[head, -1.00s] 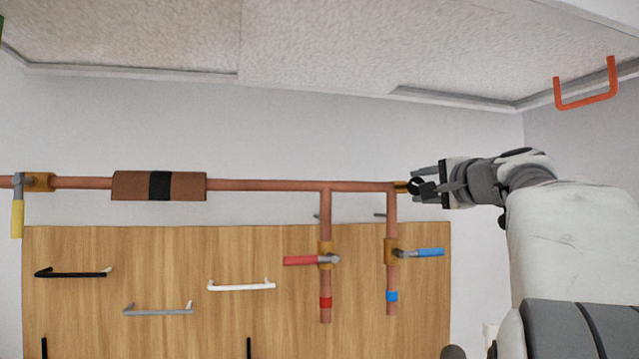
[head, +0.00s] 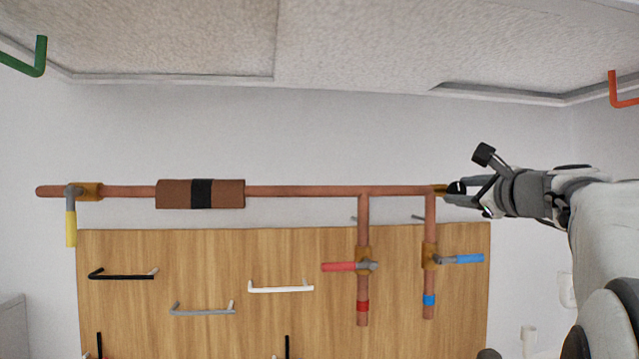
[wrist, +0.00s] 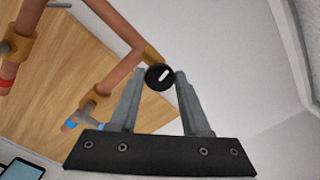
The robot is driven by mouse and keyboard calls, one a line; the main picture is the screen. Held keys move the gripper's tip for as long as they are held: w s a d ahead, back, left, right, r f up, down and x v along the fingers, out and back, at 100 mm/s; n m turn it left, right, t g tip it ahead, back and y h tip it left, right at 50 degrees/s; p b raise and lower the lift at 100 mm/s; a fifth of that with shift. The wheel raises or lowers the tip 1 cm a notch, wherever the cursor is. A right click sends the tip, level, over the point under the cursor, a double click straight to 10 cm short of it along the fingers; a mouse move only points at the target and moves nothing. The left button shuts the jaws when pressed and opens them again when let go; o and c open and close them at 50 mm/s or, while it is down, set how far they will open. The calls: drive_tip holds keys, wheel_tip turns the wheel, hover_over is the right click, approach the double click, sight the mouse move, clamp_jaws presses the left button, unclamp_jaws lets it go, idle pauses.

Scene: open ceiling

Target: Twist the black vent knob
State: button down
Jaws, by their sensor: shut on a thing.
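The black vent knob (head: 456,188) is at the right end of the horizontal copper pipe, on a brass fitting (head: 439,190). In the wrist view the knob (wrist: 159,77) is a round black disc with a pale slot mark, tilted slightly from level. My gripper (head: 461,191) reaches in from the right at the pipe's end. In the wrist view its two grey fingers (wrist: 160,74) are on either side of the knob, their tips against its rim, shut on it.
Below the pipe, a red-handled valve (head: 340,267) and a blue-handled valve (head: 462,259) sit on vertical branches. A yellow-handled valve (head: 71,225) is at the far left. A wooden board (head: 220,335) carries several handles. The wall right of the knob is bare.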

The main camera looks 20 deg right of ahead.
drive_tip(key=shift+r+m+p, duration=0.1)
drive_tip(key=shift+m+p, duration=0.4)
drive_tip(key=shift+m, duration=0.7)
drive_tip(key=shift+c, duration=1.8)
unclamp_jaws()
drive_tip(key=shift+s, duration=0.1)
